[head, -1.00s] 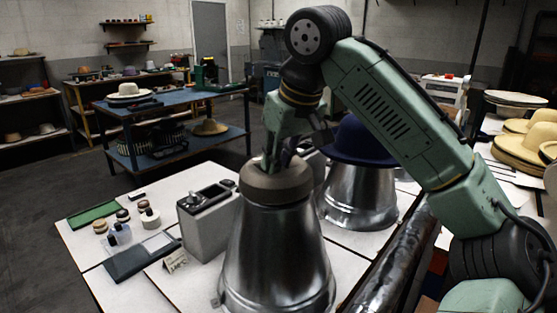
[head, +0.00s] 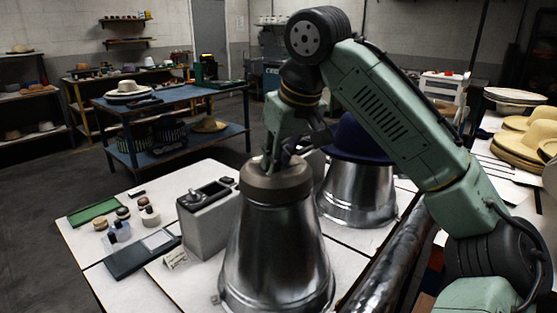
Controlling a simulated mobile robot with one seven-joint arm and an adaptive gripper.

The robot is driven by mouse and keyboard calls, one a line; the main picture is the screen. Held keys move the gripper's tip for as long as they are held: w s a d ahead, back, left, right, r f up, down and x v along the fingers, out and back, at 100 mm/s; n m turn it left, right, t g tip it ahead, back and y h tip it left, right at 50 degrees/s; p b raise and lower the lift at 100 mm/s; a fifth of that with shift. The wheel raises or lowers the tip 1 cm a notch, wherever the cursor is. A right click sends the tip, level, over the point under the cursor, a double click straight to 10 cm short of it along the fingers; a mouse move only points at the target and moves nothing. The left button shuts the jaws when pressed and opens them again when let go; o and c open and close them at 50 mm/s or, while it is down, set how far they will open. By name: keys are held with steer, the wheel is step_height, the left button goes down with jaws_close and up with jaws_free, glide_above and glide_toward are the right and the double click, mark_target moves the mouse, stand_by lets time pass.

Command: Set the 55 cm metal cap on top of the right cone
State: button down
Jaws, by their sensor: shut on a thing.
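A dull grey-brown round cap (head: 277,184) sits at the top of the nearer shiny metal cone (head: 275,255). It looks level and appears to touch the cone, though any small gap is hard to see. My gripper (head: 271,164) comes down on the cap from above, with its fingers shut on the cap's upper part. A second metal cone (head: 358,196) stands behind and to the right with a dark blue brimmed hat (head: 357,138) on it. My arm partly hides that hat.
A grey box device (head: 208,220) stands close left of the nearer cone. Small bottles, a green tray (head: 93,212) and a dark flat case (head: 141,254) lie on the white table. A dark glossy roller (head: 388,268) runs along the right. Straw hats (head: 525,148) are stacked far right.

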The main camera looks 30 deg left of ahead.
steer(key=shift+r, duration=0.1)
steer(key=c, duration=1.5)
jaws_free()
steer(key=shift+p+v, duration=1.2)
steer(key=shift+v, duration=0.05)
steer(key=shift+w+a+v, duration=0.1)
steer(key=shift+a+v, duration=0.1)
steer(key=shift+v, duration=1)
steer(key=shift+w+a+v, duration=0.1)
steer(key=shift+a+v, duration=0.1)
steer(key=shift+v, duration=1)
steer(key=shift+r, duration=0.15)
